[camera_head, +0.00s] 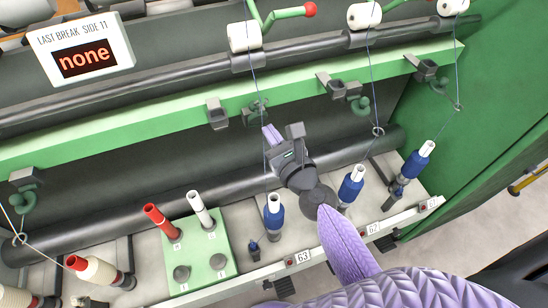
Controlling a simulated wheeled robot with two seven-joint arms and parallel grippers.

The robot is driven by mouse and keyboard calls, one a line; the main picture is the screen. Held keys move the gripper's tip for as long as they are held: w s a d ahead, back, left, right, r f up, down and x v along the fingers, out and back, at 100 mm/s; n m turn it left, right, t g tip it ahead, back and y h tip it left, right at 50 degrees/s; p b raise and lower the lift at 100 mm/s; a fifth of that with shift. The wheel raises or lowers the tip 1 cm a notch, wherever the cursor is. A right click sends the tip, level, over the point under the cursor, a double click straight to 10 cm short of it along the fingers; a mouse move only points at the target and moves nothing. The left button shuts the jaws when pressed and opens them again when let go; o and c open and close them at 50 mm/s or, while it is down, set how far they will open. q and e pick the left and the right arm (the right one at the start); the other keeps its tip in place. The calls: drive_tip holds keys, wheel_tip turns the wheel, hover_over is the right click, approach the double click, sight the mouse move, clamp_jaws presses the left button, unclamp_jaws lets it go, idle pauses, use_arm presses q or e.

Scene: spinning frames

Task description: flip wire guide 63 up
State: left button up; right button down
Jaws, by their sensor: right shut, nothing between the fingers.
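Wire guide 63 (257,107) is a small green curled piece on the front of the green rail, above the blue-wound bobbin (274,214) at the 63 label (303,258). Its wire loop does not show clearly, so I cannot tell if it is up or down. My right gripper (282,134) reaches in from the lower right and is just below and right of the guide. Its fingers are shut with nothing between them. I cannot tell if they touch the guide. My left gripper is not in view.
Guide 62 (361,105) hangs with its loop down to the right, near a thread. A green peg board (209,252) with red and white tubes stands to the left. A dark roller (150,193) runs behind. A green end wall (480,120) closes the right side.

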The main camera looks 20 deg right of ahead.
sight(257, 105)
drive_tip(key=shift+w+r+p, duration=0.5)
drive_tip(key=shift+r+p, duration=0.3)
drive_tip(key=shift+p, duration=0.3)
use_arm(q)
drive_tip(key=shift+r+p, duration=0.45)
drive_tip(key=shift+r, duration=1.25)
use_arm(e)
drive_tip(key=shift+w+r, duration=0.55)
drive_tip(key=shift+w, duration=0.15)
drive_tip(key=shift+r, duration=0.15)
